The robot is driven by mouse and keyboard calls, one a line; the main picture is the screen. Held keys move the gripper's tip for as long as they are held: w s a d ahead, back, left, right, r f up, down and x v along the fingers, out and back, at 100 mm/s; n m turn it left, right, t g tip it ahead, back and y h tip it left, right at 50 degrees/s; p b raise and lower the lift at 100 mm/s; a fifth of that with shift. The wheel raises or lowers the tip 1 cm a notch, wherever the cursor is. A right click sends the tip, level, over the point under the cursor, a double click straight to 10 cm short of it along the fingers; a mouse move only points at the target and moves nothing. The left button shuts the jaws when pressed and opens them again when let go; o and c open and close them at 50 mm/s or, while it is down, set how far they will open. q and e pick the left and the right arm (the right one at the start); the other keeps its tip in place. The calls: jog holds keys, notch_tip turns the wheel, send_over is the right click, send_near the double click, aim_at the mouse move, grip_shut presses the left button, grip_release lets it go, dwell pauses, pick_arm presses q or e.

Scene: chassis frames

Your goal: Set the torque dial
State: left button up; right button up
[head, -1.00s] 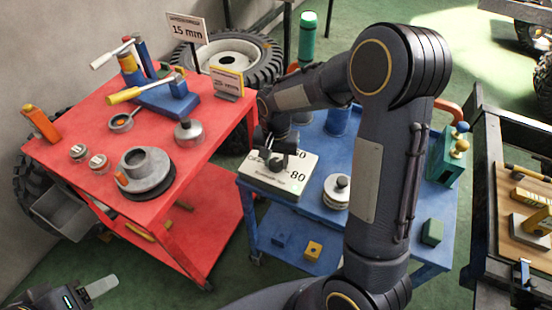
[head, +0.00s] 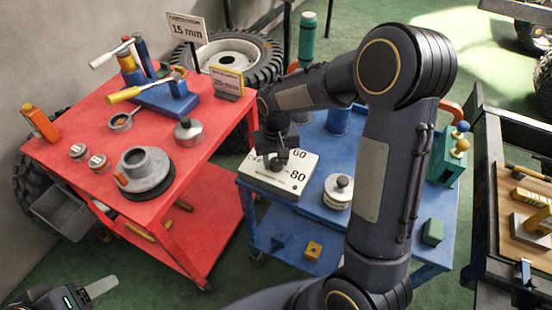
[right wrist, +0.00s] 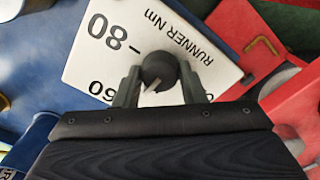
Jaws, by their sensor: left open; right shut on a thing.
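The torque dial is a dark round knob (right wrist: 158,68) on a white plate (head: 268,178) that lies on the blue cart. The plate reads 60 and 80, with "RUNNER Nm" in the right wrist view. My right gripper (head: 278,158) comes down from above and is shut on the knob, one finger on each side. In the right wrist view a pale line on the knob points down and left, and a finger partly covers the 60. My left gripper (head: 92,289) is open and empty at the lower left, partly out of frame.
The red cart (head: 85,120) at left carries tools, pots and a flanged hub (head: 146,170). A 15 mm sign (head: 186,30) stands behind.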

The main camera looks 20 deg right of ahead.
jog(key=n, duration=0.4)
jog(key=shift+n, duration=0.3)
jog(key=n, duration=0.4)
jog(key=shift+n, duration=0.3)
jog(key=n+p, duration=0.1)
jog(key=n, duration=0.3)
jog(key=n+p, duration=0.1)
jog(key=n, duration=0.4)
jog(key=shift+n, duration=0.4)
jog(key=o, duration=1)
jog(key=shift+r, duration=0.1)
